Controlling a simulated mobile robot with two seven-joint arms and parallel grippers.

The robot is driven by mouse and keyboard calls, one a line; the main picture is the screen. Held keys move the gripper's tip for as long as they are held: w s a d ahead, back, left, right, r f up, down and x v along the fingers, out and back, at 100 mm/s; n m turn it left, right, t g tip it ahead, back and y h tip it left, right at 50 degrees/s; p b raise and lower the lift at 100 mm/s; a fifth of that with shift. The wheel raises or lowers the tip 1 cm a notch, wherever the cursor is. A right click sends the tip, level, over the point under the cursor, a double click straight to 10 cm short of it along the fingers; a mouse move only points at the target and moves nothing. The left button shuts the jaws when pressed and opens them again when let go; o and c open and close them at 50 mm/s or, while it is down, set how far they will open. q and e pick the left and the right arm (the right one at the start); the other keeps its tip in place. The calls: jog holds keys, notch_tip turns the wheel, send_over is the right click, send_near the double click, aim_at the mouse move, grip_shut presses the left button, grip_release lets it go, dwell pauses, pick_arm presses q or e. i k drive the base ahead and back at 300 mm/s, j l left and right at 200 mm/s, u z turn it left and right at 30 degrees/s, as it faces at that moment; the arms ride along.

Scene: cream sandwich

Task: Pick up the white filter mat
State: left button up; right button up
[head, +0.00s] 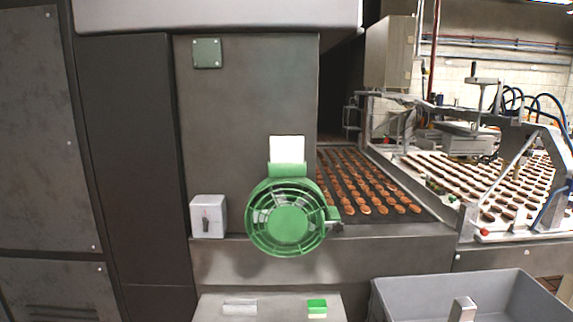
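A white, flat, upright rectangular piece (287,149), which looks like the white filter mat, sticks up out of a green holder (288,170) on top of a round green fan (290,224). Its lower part is hidden in the holder. The fan stands in front of the grey machine cabinet, with a round grille facing me. A pale flat piece (240,307) lies on a light shelf (278,315) below; I cannot tell what it is. Neither of my grippers shows in the head view.
A green piece with a cream edge (317,307) lies on the shelf's right side. A grey bin (400,296) with a pale block (462,309) is at lower right. A grey switch box (208,217) sits left of the fan. A conveyor with rows of biscuits (405,226) runs behind.

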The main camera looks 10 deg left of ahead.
aim_at(284, 149)
jog(key=i+j, duration=0.25)
jog(key=j, duration=0.15)
jog(key=i+j+z, duration=0.1)
jog(key=i+j, duration=0.15)
jog(key=j, duration=0.15)
jog(key=i+j, duration=0.25)
jog(key=j, duration=0.2)
jog(key=i+l+z, duration=0.05)
